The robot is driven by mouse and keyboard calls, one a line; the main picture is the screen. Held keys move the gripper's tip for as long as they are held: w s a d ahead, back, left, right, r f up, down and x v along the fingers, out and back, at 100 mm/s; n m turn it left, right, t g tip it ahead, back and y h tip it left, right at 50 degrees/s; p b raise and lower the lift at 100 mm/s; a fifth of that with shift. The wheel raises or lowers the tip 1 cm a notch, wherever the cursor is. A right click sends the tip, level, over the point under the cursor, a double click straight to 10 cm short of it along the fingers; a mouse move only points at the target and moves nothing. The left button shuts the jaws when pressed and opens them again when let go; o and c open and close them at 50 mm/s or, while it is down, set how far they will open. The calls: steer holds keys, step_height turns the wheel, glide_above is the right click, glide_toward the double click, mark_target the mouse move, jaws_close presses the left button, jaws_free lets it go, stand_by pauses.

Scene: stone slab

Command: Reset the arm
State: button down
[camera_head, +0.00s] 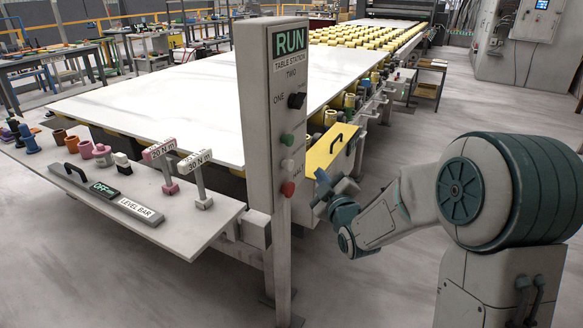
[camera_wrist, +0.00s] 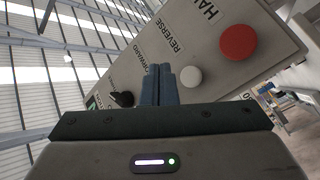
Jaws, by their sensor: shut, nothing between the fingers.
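My gripper (camera_head: 322,180) is at the end of my arm, just right of the control post (camera_head: 258,100). In the wrist view my gripper (camera_wrist: 160,72) has its two blue-grey fingers together with nothing between them, pointing at the control panel. The panel carries a red button (camera_wrist: 238,42), a white button (camera_wrist: 190,77) and a black knob (camera_wrist: 122,98). The fingers cover the area by the FORWARD label, and the green button is hidden there. In the head view the green button (camera_head: 287,139) shows above the white and red ones. I cannot tell whether the fingertips touch the panel.
A white stone slab (camera_head: 170,95) lies on the long table behind the post. A front shelf (camera_head: 190,215) holds torque tools, a level bar and several small pieces. A yellow box (camera_head: 330,148) is behind my gripper. Open floor (camera_head: 400,120) lies to the right.

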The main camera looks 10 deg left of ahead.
steer(key=s+d+r+m+g+h+p, duration=0.2)
steer(key=s+d+m+g+h+p, duration=0.15)
steer(key=s+d, duration=0.25)
steer(key=s+d+r+m+g+h+p, duration=0.3)
steer(key=s+d+m+g+p, duration=0.1)
steer(key=s+d+m, duration=0.15)
steer(key=s+d+r+m+g+p, duration=0.1)
steer(key=s+d+m+g+p, duration=0.1)
steer(key=s, duration=0.8)
steer(key=s+d+r+m+g+h+p, duration=0.1)
steer(key=s+g, duration=0.4)
steer(key=s, duration=0.5)
steer(key=d+m+p, duration=0.1)
steer(key=d+m, duration=0.1)
steer(key=shift+s+r+m+p, duration=0.25)
steer(key=shift+s+m+p, duration=0.05)
steer(key=shift+s+m, duration=0.1)
